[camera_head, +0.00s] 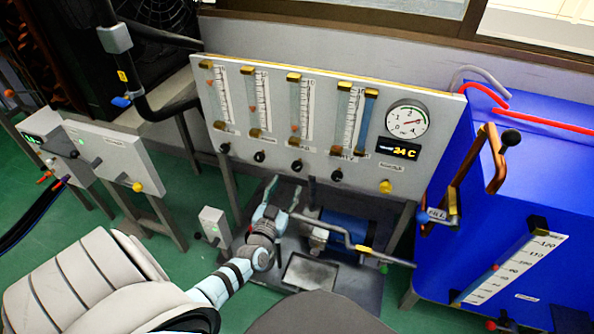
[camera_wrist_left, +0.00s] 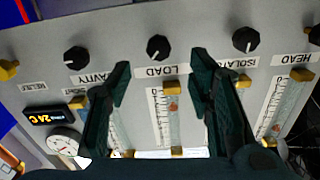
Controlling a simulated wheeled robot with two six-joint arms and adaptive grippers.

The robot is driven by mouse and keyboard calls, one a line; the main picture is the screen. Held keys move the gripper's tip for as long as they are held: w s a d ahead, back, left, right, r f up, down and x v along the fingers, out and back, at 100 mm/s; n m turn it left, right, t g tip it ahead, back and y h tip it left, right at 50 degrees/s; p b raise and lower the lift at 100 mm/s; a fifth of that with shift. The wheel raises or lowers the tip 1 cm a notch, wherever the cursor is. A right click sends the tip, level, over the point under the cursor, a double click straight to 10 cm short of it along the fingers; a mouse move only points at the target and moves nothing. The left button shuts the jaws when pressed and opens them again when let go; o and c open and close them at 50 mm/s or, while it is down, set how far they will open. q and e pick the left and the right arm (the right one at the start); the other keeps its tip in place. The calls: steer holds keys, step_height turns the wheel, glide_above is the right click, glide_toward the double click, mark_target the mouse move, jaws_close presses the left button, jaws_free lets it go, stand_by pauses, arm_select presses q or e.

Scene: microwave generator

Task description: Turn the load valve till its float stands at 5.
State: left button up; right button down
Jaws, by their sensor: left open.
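The load valve is a black knob (camera_wrist_left: 158,47) with a white pointer line, above the "LOAD" label in the left wrist view. In the head view it is the third knob (camera_head: 297,165) along the panel's lower edge. The load tube (camera_wrist_left: 163,102) has a printed scale and an orange float (camera_wrist_left: 173,104); its numbers are too small to read. My left gripper (camera_head: 285,184) is open below the load knob in the head view. In the wrist view its two dark fingers (camera_wrist_left: 161,66) are spread, with the knob beyond and between the tips, apparently untouched. My right gripper is not in view.
The isolator knob (camera_wrist_left: 243,39) and cavity knob (camera_wrist_left: 76,58) flank the load knob. A dial gauge (camera_head: 407,120) and 24 C display (camera_head: 399,149) sit on the panel's right. A blue tank (camera_head: 500,210) stands at right. A pump (camera_head: 345,228) and pipe lie below the panel.

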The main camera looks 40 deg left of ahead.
mark_target(297, 170)
arm_select(q)
steer(key=b+x, duration=0.1)
steer(key=x, duration=0.2)
steer(key=b+x, duration=0.1)
steer(key=x, duration=0.1)
steer(key=b+x, duration=0.2)
steer(key=x, duration=0.1)
steer(key=shift+w+a+f, duration=0.1)
steer(key=shift+w+f, duration=0.25)
steer(key=shift+w+a, duration=0.15)
steer(key=shift+w, duration=0.2)
steer(key=shift+w+r, duration=0.2)
steer(key=shift+w, duration=0.05)
steer(key=c, duration=1)
jaws_close()
steer(key=shift+n, duration=0.6)
steer(key=n, duration=0.2)
steer(key=shift+n, duration=2.5)
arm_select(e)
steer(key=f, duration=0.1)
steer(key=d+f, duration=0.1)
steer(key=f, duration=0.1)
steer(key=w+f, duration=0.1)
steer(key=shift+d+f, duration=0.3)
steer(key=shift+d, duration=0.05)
